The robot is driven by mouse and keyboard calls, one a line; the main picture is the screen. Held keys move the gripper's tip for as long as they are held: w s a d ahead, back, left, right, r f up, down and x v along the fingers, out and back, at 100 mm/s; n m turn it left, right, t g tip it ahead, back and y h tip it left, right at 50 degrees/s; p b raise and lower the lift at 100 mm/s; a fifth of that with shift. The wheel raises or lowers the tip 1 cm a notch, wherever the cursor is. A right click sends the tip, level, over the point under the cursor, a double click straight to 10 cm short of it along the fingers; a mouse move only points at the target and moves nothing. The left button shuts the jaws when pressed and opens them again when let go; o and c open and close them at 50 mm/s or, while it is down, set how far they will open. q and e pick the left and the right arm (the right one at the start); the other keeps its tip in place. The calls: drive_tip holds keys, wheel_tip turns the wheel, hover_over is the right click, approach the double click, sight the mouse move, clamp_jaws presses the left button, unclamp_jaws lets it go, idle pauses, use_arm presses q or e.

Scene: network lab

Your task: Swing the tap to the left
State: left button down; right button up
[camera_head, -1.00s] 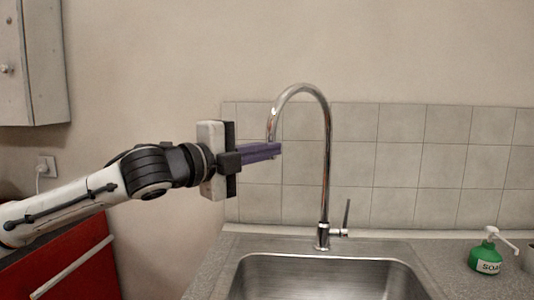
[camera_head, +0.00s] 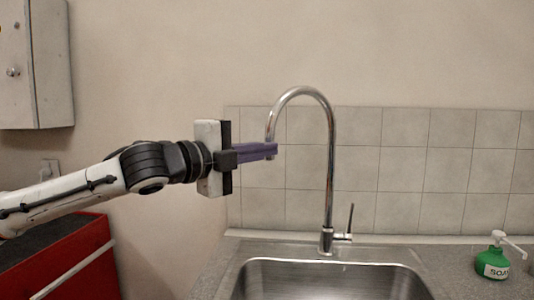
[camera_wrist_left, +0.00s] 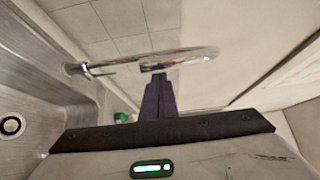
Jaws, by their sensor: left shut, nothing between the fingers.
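The chrome tap (camera_head: 330,170) is a tall gooseneck that rises from the back rim of the sink. Its spout end (camera_head: 269,148) points down on the left side, and its small lever (camera_head: 350,218) stands at the right of the base. My left gripper (camera_head: 274,151) is shut and empty, its purple fingers at the height of the spout end and overlapping it in the head view. Contact is hard to tell. In the left wrist view, the shut fingers (camera_wrist_left: 158,84) lie just below the spout end (camera_wrist_left: 151,67). My right gripper is not in view.
The steel sink (camera_head: 330,267) lies below the tap, with its drain (camera_wrist_left: 11,126) in the wrist view. A green soap bottle (camera_head: 492,265) stands on the counter at right. A wall cabinet (camera_head: 38,65) hangs at upper left, above a red cabinet (camera_head: 75,262).

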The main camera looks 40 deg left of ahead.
use_arm(q)
drive_tip(key=s+d+b, duration=0.1)
drive_tip(key=s+b, duration=0.5)
drive_tip(key=s, duration=0.5)
drive_tip(key=shift+s+d, duration=0.2)
drive_tip(key=shift+s, duration=0.1)
